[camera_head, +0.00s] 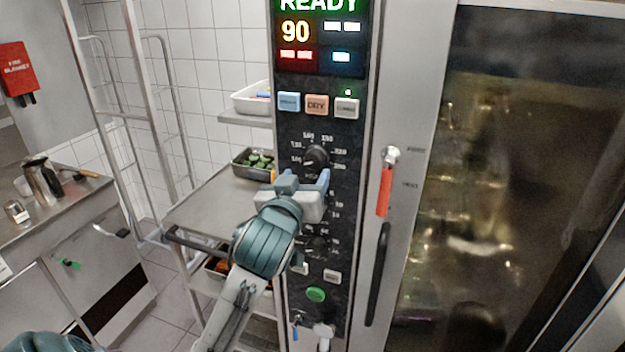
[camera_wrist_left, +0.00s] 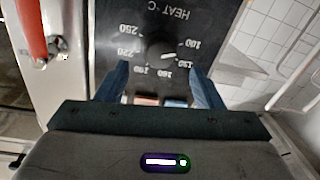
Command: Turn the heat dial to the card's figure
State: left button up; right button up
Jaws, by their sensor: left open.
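The heat dial (camera_head: 316,156) is a black knob on the oven's dark control panel, ringed by white figures. In the left wrist view the dial (camera_wrist_left: 160,47) shows upside down under "HEAT °C", and a light pointer mark on it is too small to read surely. My left gripper (camera_head: 300,181) is open in front of the panel, just below the dial. Its two blue fingers (camera_wrist_left: 160,84) stand apart either side of the dial's line, with nothing between them. I cannot make out a card with a readable figure. My right gripper is not seen.
The panel's display (camera_head: 318,38) reads "READY" and 90, above several buttons. A red-handled latch (camera_head: 385,190) and the glass oven door (camera_head: 500,180) are at right. A steel trolley (camera_head: 205,207) with trays stands left; a counter (camera_head: 60,215) holds a jug.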

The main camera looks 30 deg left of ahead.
aim_at(314, 163)
pick_arm(q)
jog(key=shift+w+a+b, duration=0.2)
jog(key=shift+w+b, duration=0.3)
jog(key=shift+w, duration=0.1)
jog(key=p+x, duration=0.1)
jog(key=x, duration=0.3)
jog(key=shift+r+p, duration=0.15)
jog(key=shift+p, duration=0.2)
jog(key=shift+w+a, duration=0.15)
jog(key=shift+w, duration=0.25)
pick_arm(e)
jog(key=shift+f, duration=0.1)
pick_arm(q)
jog(key=c, duration=0.9)
